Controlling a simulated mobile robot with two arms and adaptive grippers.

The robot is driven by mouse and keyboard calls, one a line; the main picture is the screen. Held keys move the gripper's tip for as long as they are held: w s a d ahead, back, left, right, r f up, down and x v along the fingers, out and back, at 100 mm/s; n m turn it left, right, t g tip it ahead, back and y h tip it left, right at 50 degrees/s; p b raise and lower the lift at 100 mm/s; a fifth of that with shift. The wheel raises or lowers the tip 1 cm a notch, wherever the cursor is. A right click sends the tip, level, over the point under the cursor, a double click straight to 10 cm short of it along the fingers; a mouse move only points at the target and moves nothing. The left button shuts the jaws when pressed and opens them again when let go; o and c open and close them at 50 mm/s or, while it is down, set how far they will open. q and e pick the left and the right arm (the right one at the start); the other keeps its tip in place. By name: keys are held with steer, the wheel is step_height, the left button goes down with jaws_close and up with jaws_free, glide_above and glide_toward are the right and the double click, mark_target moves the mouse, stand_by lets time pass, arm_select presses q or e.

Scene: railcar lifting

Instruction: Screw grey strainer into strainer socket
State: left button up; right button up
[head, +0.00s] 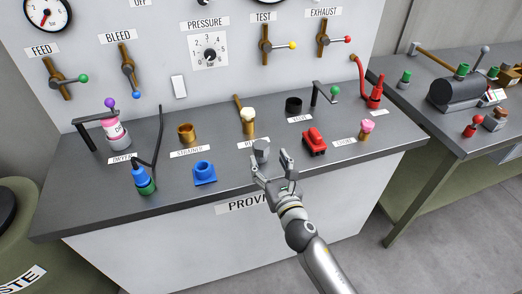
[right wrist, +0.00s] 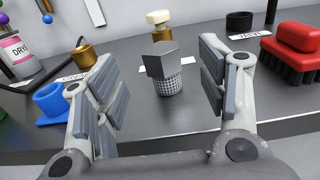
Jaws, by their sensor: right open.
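The grey strainer (head: 261,150) has a plain angular grey head over a round mesh part. It stands upright near the bench's front edge. In the right wrist view the strainer (right wrist: 163,75) is ahead of and between my open fingers, with visible gaps on both sides. My right gripper (head: 272,165) is open and empty, just in front of the strainer. The strainer socket appears to be the brass cup (head: 187,133) behind a label that seems to read STRAINER, farther left; it also shows in the right wrist view (right wrist: 85,56). My left gripper is not in view.
On the bench (head: 225,187), a blue cup-like part (head: 204,173) stands left of the strainer and a red brush (head: 314,141) right of it. A brass fitting with a cream top (head: 248,121) stands behind. A blue-and-green bottle (head: 143,181) is at the front left.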

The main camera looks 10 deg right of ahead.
mark_target(264, 151)
steer(key=w, duration=0.8)
steer(key=shift+a+f, duration=0.25)
steer(key=shift+a, duration=0.1)
steer(key=shift+c, duration=0.3)
steer(key=shift+r, duration=0.1)
steer(key=c, duration=1.2)
steer(key=shift+p, duration=0.3)
steer(key=shift+c, duration=0.2)
